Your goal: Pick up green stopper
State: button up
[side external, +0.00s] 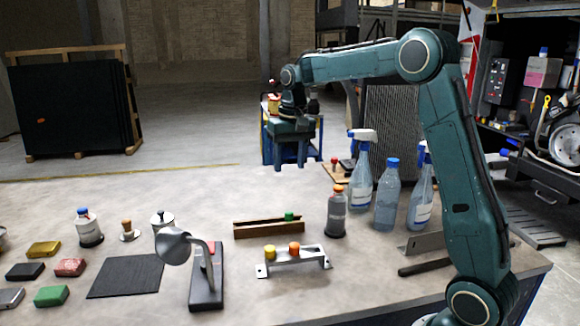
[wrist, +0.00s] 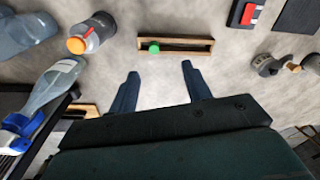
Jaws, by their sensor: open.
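The green stopper (side external: 289,216) sits in a long wooden holder (side external: 255,232) on the table, near the holder's right end in the side view. In the wrist view the green stopper (wrist: 154,49) shows near the left end of the wooden holder (wrist: 190,43). My gripper (side external: 291,166) is high above the table, beyond and above the holder, pointing down. In the wrist view my gripper (wrist: 158,80) has its two fingers wide apart with nothing between them. The stopper lies ahead of the fingers and apart from them.
A metal bracket (side external: 318,258) with a yellow and an orange stopper stands in front of the holder. An orange-capped bottle (side external: 336,213) and spray bottles (side external: 361,165) stand to the right. A desk lamp (side external: 207,275) stands at front left. Bare table lies behind the holder.

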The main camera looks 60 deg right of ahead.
jog(key=shift+m+g, duration=0.3)
jog(key=shift+m, duration=0.1)
jog(key=w+d+f, duration=0.2)
jog(key=shift+d+f, duration=0.25)
jog(key=shift+d, duration=0.15)
jog(key=shift+f, duration=0.1)
send_over(289, 212)
notch_tip(289, 212, down, 8)
jog(key=shift+a+f, duration=0.15)
jog(key=shift+f, duration=0.05)
jog(key=shift+s+f, duration=0.1)
jog(key=shift+f, duration=2.5)
